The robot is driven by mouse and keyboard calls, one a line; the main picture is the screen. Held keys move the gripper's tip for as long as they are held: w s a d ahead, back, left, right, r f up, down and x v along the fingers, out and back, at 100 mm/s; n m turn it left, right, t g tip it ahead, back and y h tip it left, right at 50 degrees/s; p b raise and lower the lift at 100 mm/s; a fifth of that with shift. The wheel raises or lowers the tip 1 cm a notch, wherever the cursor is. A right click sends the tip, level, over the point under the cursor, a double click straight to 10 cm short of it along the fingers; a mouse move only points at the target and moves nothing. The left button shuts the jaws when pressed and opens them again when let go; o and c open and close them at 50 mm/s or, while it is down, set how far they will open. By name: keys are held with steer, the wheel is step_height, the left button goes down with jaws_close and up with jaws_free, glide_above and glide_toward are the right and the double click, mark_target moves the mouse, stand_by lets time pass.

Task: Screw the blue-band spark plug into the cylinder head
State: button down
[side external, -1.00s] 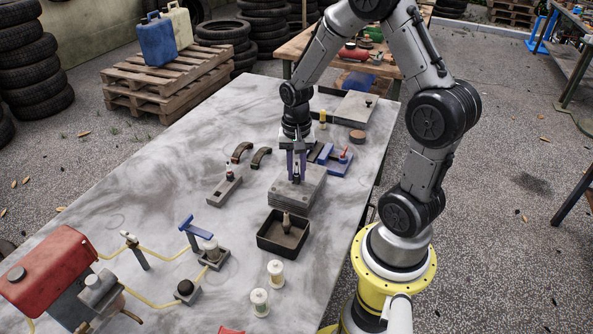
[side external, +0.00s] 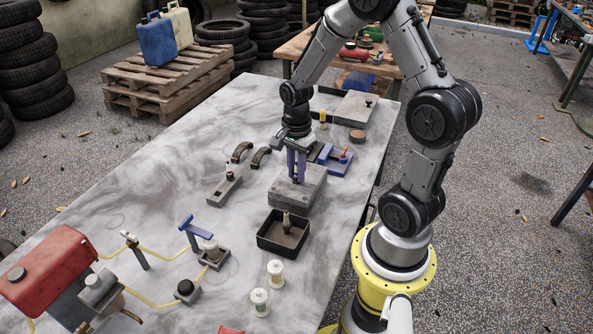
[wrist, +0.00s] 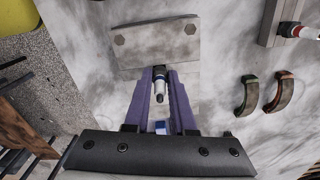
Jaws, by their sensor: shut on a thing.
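The cylinder head (side external: 308,196) is a grey block on the table, with bolt heads on its top; it also shows in the wrist view (wrist: 155,43). My gripper (side external: 297,176) points down over its top, with the purple fingertips at or just above the surface. In the wrist view my gripper (wrist: 160,84) is shut on the blue-band spark plug (wrist: 159,83), whose white body and blue band show between the fingers. The plug's lower end is hidden, so I cannot tell how deep it sits in the head.
A black tray (side external: 263,244) with a small upright part stands in front of the head. A grey holder with a plug (side external: 226,188) lies to the left, below two curved dark pieces (side external: 260,157). A blue fixture (side external: 337,168) stands close behind at right. White spools (side external: 275,272) stand nearer.

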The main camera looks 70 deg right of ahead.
steer(key=shift+m, duration=1)
steer(key=m, duration=0.2)
steer(key=shift+m, duration=1.3)
steer(key=shift+m, duration=0.6)
steer(key=m, duration=0.3)
steer(key=shift+m, duration=0.3)
steer(key=m, duration=0.4)
steer(key=shift+s+f, duration=0.1)
